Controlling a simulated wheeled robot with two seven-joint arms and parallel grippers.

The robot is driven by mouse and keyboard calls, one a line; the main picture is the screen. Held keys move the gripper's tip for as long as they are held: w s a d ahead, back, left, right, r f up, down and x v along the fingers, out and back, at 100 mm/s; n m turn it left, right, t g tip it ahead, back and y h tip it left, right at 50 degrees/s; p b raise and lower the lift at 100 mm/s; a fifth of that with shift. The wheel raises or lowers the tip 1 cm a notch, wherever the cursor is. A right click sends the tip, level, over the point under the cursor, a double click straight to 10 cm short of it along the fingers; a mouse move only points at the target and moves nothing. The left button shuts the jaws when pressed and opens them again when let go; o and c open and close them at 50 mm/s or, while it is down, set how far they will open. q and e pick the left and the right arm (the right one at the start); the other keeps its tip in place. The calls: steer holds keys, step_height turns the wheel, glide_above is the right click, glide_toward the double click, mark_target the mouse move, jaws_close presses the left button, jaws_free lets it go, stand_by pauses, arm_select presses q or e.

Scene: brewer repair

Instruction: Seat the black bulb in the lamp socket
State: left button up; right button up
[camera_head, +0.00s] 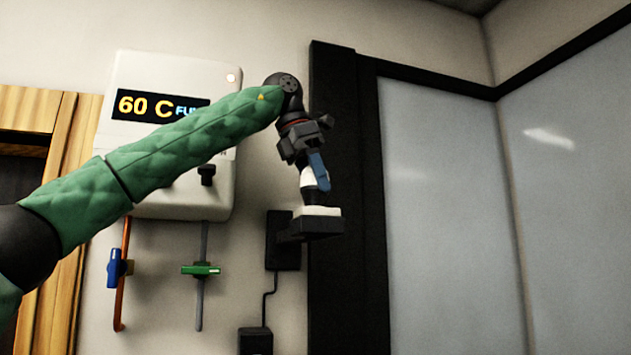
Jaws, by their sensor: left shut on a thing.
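My left gripper (315,180) points downward and is shut on the black bulb (309,197). Only a small dark part of the bulb and a white part above it show below the jaws; a blue finger covers the rest. The bulb is just above the lamp socket (319,211), a white piece on a black wall bracket (310,229). The bulb's lower end meets the socket's top in the picture. I cannot tell whether it is inside the socket or only over it. My right gripper is not in view.
A white boiler (150,72) with a lit "60 C" display hangs behind my green left arm. Below it are pipes with a blue valve (115,268) and a green valve (201,270). A black frame (340,130) and glass panels (440,200) stand right of the socket.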

arm_select(q)
steer(key=shift+s+d, duration=0.1)
steer(key=shift+s, duration=0.05)
steer(key=o, duration=1.1)
